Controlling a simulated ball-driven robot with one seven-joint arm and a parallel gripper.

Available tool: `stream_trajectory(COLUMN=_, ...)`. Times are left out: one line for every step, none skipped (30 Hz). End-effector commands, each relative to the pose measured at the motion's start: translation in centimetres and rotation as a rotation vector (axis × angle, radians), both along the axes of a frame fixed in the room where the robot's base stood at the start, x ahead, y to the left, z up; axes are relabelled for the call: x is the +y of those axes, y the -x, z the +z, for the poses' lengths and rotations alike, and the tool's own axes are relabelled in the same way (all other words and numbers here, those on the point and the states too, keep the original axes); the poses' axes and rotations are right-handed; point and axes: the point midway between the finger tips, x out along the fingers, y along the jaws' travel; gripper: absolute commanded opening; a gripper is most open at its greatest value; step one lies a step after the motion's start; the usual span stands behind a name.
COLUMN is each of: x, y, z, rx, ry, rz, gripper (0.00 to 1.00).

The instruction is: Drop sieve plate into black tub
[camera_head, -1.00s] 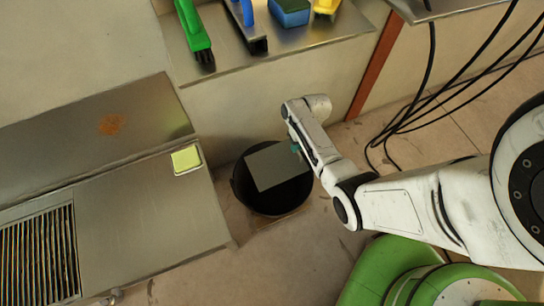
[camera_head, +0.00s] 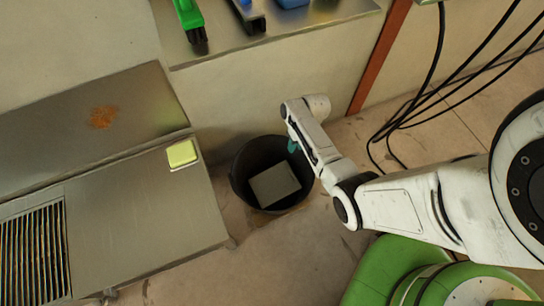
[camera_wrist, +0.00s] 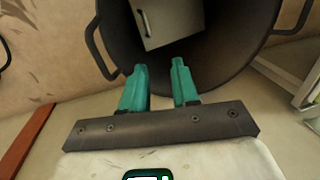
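The sieve plate (camera_head: 274,185) is a flat grey rectangle that lies inside the black tub (camera_head: 241,188) on the floor. In the wrist view the plate (camera_wrist: 170,18) shows a small handle or slot on its face, inside the dark round tub (camera_wrist: 225,50) with side handles. My gripper (camera_head: 293,146) is over the tub's upper right rim, apart from the plate. In the wrist view its two teal fingers (camera_wrist: 160,75) are spread with nothing between them.
A metal bench with a grate (camera_head: 32,248), a yellow sponge-like block (camera_head: 182,154) and a rusty patch stands at left. A shelf with a green brush (camera_head: 190,18) is above. Black cables (camera_head: 436,80) hang at right. Floor in front of the tub is clear.

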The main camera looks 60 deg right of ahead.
Motion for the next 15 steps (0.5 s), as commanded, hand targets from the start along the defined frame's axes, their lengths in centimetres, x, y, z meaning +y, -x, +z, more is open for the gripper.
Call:
stream_trajectory(x=0.0, y=0.0, z=0.0, rx=0.001, ry=-0.001, rz=0.000, gripper=0.35)
stream_trajectory(x=0.0, y=0.0, z=-0.1, rx=0.001, ry=-0.001, rz=0.000, gripper=0.38)
stream_trajectory(x=0.0, y=0.0, z=-0.1, rx=0.001, ry=-0.001, rz=0.000, gripper=0.41)
stream_trajectory(x=0.0, y=0.1, z=-0.1, rx=0.002, ry=-0.001, rz=0.000, gripper=0.41)
stream_trajectory(x=0.0, y=0.1, z=-0.1, rx=0.002, ry=-0.001, rz=0.000, gripper=0.41)
stream_trajectory(x=0.0, y=0.1, z=-0.1, rx=0.002, ry=-0.001, rz=0.000, gripper=0.41)
stream_trajectory(x=0.1, y=0.1, z=-0.1, rx=0.002, ry=-0.001, rz=0.000, gripper=0.41)
stream_trajectory(x=0.1, y=0.1, z=-0.1, rx=0.002, ry=-0.001, rz=0.000, gripper=0.41)
stream_trajectory(x=0.1, y=0.2, z=-0.2, rx=0.004, ry=-0.001, rz=0.001, gripper=0.41)
stream_trajectory(x=0.1, y=0.2, z=-0.1, rx=0.004, ry=-0.001, rz=0.001, gripper=0.41)
stream_trajectory(x=0.1, y=0.2, z=0.0, rx=0.004, ry=-0.001, rz=0.001, gripper=0.41)
stream_trajectory(x=0.1, y=0.2, z=0.2, rx=0.002, ry=-0.002, rz=0.001, gripper=0.41)
stream_trajectory(x=0.0, y=0.2, z=0.5, rx=0.002, ry=-0.001, rz=0.000, gripper=0.41)
stream_trajectory(x=0.0, y=0.2, z=0.8, rx=0.002, ry=-0.001, rz=0.000, gripper=0.41)
stream_trajectory(x=-0.1, y=0.2, z=1.4, rx=0.002, ry=-0.001, rz=0.000, gripper=0.41)
